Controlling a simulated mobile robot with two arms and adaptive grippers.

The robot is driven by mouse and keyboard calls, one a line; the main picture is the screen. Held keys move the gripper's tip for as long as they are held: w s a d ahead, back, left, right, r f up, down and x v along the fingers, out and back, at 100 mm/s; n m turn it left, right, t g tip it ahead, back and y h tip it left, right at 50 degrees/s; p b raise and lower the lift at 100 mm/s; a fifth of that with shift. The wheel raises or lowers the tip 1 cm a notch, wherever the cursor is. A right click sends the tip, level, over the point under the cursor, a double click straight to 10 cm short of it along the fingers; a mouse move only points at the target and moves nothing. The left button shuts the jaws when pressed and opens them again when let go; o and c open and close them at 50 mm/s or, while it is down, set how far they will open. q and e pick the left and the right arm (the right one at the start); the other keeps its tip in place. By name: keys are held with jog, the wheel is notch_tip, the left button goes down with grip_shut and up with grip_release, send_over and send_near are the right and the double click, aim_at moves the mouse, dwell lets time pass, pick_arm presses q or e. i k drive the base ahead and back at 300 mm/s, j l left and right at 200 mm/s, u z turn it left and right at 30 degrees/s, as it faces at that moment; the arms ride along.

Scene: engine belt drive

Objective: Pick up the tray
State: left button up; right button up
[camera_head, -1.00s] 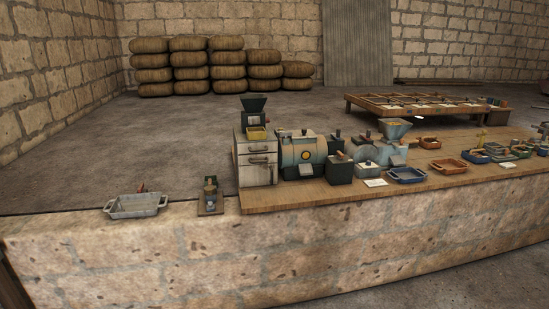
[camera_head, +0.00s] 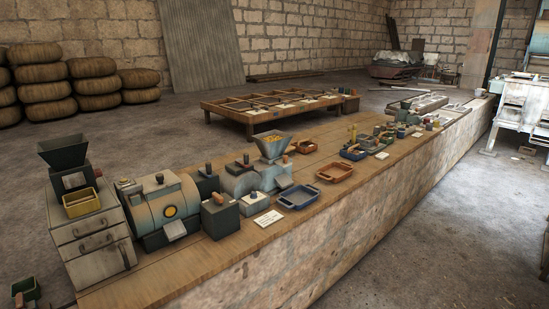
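Several small trays are in view, and I cannot tell which one the task means. A blue tray (camera_head: 295,197) with handles sits on the wooden bench top, near its front edge. An orange tray (camera_head: 335,174) sits just beyond it to the right. A smaller orange tray (camera_head: 305,147) is farther back. A yellow tray (camera_head: 82,203) rests at the grey machine below its dark hopper. The trays look empty as far as I can see. Neither of my grippers shows in the head view.
The long bench (camera_head: 330,220) carries a drum machine (camera_head: 160,208), a funnel-topped grinder (camera_head: 272,160) and a white card (camera_head: 268,218). Small items crowd its far end. A low slatted table (camera_head: 270,107) stands behind. Floor at right front is clear.

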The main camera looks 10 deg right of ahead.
aim_at(335, 172)
jog(key=i+l+z, duration=0.2)
jog(key=i+z, duration=0.3)
jog(key=i+l+z, duration=0.1)
jog(key=i+z, duration=0.65)
jog(key=z, duration=0.2)
jog(key=i+l+u, duration=0.15)
jog(key=i, duration=0.8)
